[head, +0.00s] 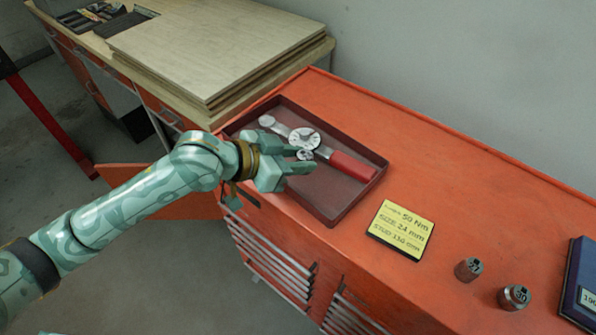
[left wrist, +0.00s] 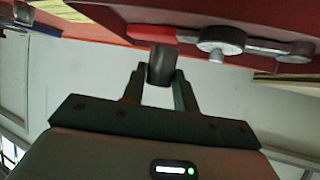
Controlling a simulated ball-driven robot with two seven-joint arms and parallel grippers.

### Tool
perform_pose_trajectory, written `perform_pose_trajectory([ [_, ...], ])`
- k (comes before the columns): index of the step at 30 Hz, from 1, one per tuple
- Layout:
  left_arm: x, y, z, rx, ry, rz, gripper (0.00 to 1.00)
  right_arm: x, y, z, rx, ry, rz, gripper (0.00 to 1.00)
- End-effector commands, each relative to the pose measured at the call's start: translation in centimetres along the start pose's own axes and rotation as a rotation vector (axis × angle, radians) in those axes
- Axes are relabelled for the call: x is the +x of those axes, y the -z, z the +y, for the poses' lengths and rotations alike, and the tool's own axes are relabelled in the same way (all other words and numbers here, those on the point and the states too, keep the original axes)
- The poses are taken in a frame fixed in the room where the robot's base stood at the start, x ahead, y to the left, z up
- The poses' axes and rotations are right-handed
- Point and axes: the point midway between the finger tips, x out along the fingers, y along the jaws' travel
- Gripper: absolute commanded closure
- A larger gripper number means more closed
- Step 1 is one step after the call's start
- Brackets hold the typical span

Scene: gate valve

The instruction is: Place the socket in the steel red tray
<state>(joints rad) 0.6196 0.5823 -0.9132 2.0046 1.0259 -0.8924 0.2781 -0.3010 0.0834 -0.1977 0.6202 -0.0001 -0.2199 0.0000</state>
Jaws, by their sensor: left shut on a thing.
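The dark red steel tray (head: 325,200) lies on the orange cabinet top in the head view. A torque wrench with a red handle (head: 352,166) and a round white dial (head: 304,138) lies in it. My left gripper (head: 302,164) is over the tray, near the wrench's dial. It is shut on a grey socket (left wrist: 161,66), which shows between the fingertips in the left wrist view. In the head view the socket (head: 305,154) is partly hidden by the fingers. The gap between socket and tray floor is hard to judge. My right gripper is not in view.
A yellow card (head: 401,229) reading "SIZE 24 mm" lies right of the tray. Two more sockets, one (head: 468,269) and another (head: 514,296), stand further right, near a dark blue box (head: 582,285). Stacked boards (head: 215,45) rise behind the tray's left side.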

Motion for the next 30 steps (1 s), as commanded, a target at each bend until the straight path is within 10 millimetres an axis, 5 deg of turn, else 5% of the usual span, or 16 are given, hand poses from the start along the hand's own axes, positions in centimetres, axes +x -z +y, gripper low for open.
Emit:
perform_pose_trajectory([
  [15, 3.8, -4.5, -1.9, -0.001, 0.001, 0.000, 0.96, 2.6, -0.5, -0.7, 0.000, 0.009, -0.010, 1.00],
  [26, 3.9, -4.6, -2.0, 0.002, 0.002, 0.001, 0.96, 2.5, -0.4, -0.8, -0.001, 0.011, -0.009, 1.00],
  [27, 3.9, -4.6, -2.0, 0.002, 0.002, 0.000, 0.62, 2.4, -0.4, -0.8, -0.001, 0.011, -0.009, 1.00],
  [30, 3.9, -4.6, -1.9, 0.002, 0.002, 0.000, 0.49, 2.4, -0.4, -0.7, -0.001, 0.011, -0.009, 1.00],
])
